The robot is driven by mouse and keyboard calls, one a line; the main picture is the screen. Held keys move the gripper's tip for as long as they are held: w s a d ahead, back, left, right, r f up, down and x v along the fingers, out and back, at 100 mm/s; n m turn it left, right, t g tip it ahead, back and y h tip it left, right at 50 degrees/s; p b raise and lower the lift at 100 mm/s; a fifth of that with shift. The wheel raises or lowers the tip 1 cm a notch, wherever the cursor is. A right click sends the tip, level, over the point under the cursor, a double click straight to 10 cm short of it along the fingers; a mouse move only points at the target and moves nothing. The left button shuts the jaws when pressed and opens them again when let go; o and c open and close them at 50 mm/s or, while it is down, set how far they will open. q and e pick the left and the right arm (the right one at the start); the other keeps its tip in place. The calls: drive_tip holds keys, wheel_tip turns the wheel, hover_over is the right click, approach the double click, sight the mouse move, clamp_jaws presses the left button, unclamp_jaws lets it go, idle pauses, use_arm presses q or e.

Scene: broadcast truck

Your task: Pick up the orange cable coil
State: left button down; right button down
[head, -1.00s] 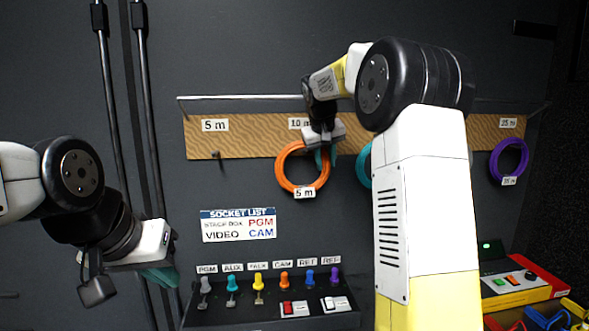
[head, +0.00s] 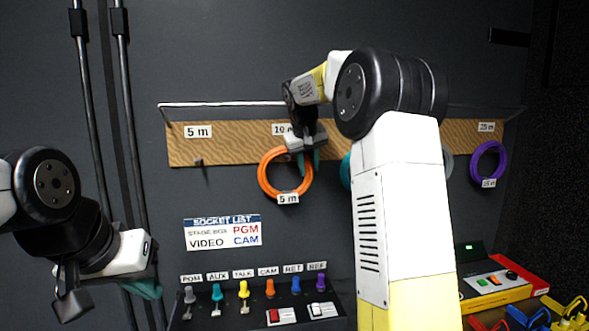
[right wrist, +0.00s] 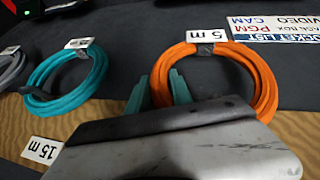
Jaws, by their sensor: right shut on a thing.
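The orange cable coil (head: 262,180) hangs against the wall board below the "10 m" label and bears a "5 m" tag. In the right wrist view the coil (right wrist: 266,85) shows large, with its tag at the top. My right gripper (head: 310,160) is at the coil's upper right side. In the right wrist view its teal fingers (right wrist: 160,90) stand on either side of the coil's strand, shut on it. The peg behind the coil is hidden. My left gripper (head: 146,289) is low at the left, away from the coil; its finger gap is not clear.
A teal coil (right wrist: 66,82) hangs close beside the orange one, partly behind my right arm in the head view. A purple coil (head: 475,163) hangs at the far right. The peg (head: 199,162) under "5 m" is bare. A switch panel (head: 255,312) lies below.

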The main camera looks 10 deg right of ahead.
drive_tip(key=s+a, duration=0.3)
drive_tip(key=s, duration=0.5)
drive_tip(key=s+a+r, duration=0.1)
drive_tip(key=s+a, duration=0.2)
drive_tip(key=s, duration=0.5)
drive_tip(key=shift+s+a, duration=0.25)
drive_tip(key=shift+a, duration=0.1)
drive_tip(key=shift+r, duration=0.1)
